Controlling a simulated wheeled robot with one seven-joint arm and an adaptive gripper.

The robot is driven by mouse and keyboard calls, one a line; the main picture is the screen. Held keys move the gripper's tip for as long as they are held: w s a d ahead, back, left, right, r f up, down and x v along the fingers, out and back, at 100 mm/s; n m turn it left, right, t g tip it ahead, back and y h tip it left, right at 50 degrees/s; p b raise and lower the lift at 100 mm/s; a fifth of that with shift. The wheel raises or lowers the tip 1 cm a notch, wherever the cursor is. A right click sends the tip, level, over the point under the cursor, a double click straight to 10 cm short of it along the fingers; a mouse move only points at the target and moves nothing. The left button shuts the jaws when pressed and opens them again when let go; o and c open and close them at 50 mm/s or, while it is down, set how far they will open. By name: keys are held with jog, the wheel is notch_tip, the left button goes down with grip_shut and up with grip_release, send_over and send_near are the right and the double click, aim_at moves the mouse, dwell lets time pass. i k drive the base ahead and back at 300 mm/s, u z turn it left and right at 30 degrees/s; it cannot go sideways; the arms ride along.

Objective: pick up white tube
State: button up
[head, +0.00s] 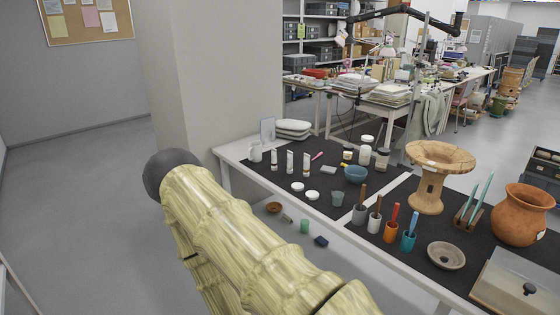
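Several small white tubes stand upright on the dark mat at the far left part of the table: one white tube (274,160), a second white tube (290,162) and a third white tube (305,163). They have dark markings, too small to read. I cannot tell which one the task means. My gripper is not in view. My arm, pale yellow with a dark rounded end, fills the lower middle of the head view, in front of the table's left side and apart from the tubes.
A grey pillar (215,75) stands behind the table's left end. Floor at left is clear.

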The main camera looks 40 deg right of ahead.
aim_at(306, 156)
jog(key=i, duration=3.45)
jog(key=z, duration=3.15)
